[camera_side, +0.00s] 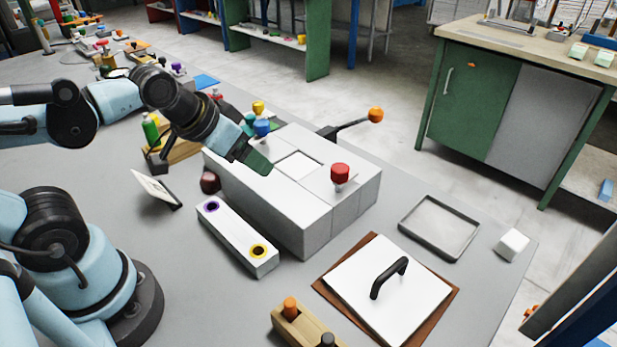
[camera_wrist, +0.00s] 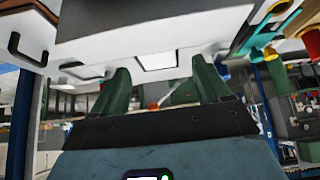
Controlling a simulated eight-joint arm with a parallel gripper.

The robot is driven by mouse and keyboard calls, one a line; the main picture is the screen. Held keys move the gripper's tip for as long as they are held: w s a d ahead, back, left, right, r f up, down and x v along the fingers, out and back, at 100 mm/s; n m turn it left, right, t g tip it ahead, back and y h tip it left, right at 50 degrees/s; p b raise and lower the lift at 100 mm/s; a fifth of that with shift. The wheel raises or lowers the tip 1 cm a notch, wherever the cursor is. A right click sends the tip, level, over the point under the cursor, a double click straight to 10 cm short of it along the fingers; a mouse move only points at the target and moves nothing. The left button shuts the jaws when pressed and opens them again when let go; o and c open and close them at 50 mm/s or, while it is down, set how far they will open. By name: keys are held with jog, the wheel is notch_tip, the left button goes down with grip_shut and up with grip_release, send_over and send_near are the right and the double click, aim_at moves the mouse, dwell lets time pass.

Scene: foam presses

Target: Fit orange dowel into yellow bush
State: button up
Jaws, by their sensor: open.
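The orange dowel (camera_side: 290,307) stands upright in a wooden block (camera_side: 300,325) at the bottom edge of the side view, its lower part hidden in the block. The yellow bush (camera_side: 258,251) is a ring around a dark hole at the near end of a long white block (camera_side: 236,240). A purple bush (camera_side: 211,206) sits at that block's other end. My gripper (camera_side: 260,162) is open, with dark green fingers, above the big white press body, well away from dowel and bush. In the wrist view my open gripper (camera_wrist: 162,78) has nothing between its fingers.
The white press (camera_side: 310,232) with a red knob (camera_side: 340,173) stands beside the bush block. A white plate with a black handle (camera_side: 388,278) lies on a brown board. An empty grey tray (camera_side: 438,226) and a white cube (camera_side: 512,245) are at the right.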

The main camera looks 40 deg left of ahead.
jog(key=c, duration=0.4)
jog(key=shift+c, duration=0.2)
jog(key=m+g+h, duration=0.4)
jog(key=m+g, duration=0.1)
jog(key=m, duration=0.6)
send_near(286, 301)
jog(key=shift+s+d+x, duration=0.15)
jog(key=shift+s+x, duration=0.05)
jog(key=shift+x, duration=0.9)
jog(key=shift+s+d+x, duration=0.15)
jog(key=shift+s+x, duration=0.05)
jog(key=shift+x, duration=0.9)
jog(key=shift+w+d+f, duration=0.15)
jog(key=shift+w+f, duration=0.15)
jog(key=shift+f, duration=0.35)
jog(key=shift+w+d+f, duration=0.1)
jog(key=shift+w+f, duration=0.2)
jog(key=shift+f, duration=0.4)
jog(key=shift+x, duration=1.1)
